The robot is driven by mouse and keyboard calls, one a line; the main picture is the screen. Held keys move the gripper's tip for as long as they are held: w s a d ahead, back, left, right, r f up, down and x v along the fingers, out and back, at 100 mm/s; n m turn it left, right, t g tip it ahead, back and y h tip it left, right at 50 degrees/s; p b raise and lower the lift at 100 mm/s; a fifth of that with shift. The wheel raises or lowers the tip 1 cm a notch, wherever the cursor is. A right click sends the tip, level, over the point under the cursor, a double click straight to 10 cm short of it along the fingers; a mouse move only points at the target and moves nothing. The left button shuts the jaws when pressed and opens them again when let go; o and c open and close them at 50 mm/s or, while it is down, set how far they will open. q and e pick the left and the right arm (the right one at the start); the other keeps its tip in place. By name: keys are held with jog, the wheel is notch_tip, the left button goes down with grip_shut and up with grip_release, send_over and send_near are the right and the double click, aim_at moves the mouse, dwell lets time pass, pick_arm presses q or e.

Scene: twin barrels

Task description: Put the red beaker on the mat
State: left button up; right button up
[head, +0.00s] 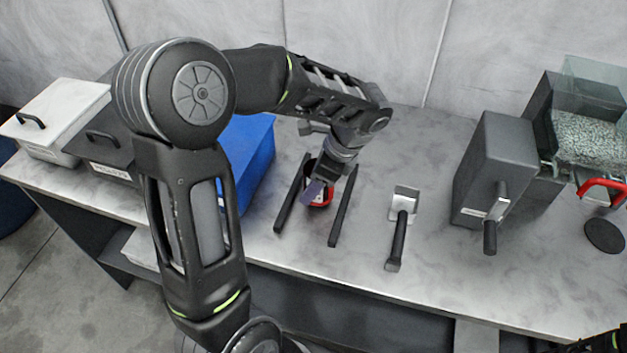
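The red beaker (325,198), with a dark opening and a pale label, stands on the bench between two dark parallel bars. A flat dark round disc (605,235), which looks like the mat, lies bare at the far right of the bench.
Dark bars (291,194) and (343,206) flank the beaker. A black-handled metal tool (398,235), a grey box with a lever (491,160) and a clear pellet bin (590,135) stand rightward. A red handle (601,187) is near the disc. A blue box (254,150) is left.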

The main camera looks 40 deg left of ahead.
pick_arm(q)
jog(key=shift+f+b, duration=0.35)
jog(key=shift+f, duration=0.25)
jog(key=o, duration=1.4)
